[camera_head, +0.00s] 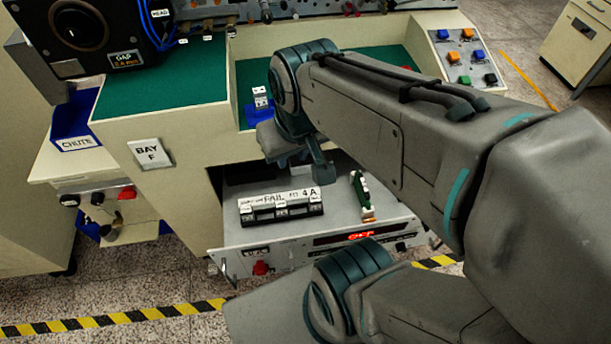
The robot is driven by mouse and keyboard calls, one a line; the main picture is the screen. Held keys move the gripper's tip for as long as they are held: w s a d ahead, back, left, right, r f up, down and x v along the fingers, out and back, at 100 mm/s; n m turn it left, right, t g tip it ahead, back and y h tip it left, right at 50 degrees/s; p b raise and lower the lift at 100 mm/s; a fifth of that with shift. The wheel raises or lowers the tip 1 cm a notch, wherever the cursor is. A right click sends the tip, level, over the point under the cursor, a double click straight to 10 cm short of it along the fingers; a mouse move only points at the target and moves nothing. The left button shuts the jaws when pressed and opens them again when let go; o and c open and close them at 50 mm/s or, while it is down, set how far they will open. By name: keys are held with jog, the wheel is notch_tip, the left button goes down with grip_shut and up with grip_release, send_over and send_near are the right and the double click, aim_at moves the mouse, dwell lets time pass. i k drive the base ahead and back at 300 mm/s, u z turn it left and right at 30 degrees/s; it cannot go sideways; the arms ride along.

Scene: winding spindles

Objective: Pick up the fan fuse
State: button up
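A black fuse block (281,209) with a white label strip lies on the pulled-out grey chassis (300,235). The strip ends in "4A"; the rest is hard to read. Small white-tagged parts sit along the block's front, and I cannot tell which, if any, is the fan fuse. A small white piece with dark marks (261,97) stands on a blue holder (258,115) in the green recess. My gripper (302,166) hangs above and behind the block, apart from it. Its fingers are partly hidden by my wrist, so its opening and any grip are unclear.
A small green board (361,190) stands upright on the chassis, right of the block. The chassis front has a red display (357,236) and a red knob (261,268). A blue chute (72,128) is at left, a button panel (464,53) at right. My arm covers much of the right side.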

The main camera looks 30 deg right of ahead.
aim_at(315, 201)
jog(key=z, duration=3.4)
jog(key=k, duration=1)
jog(key=u, duration=1.7)
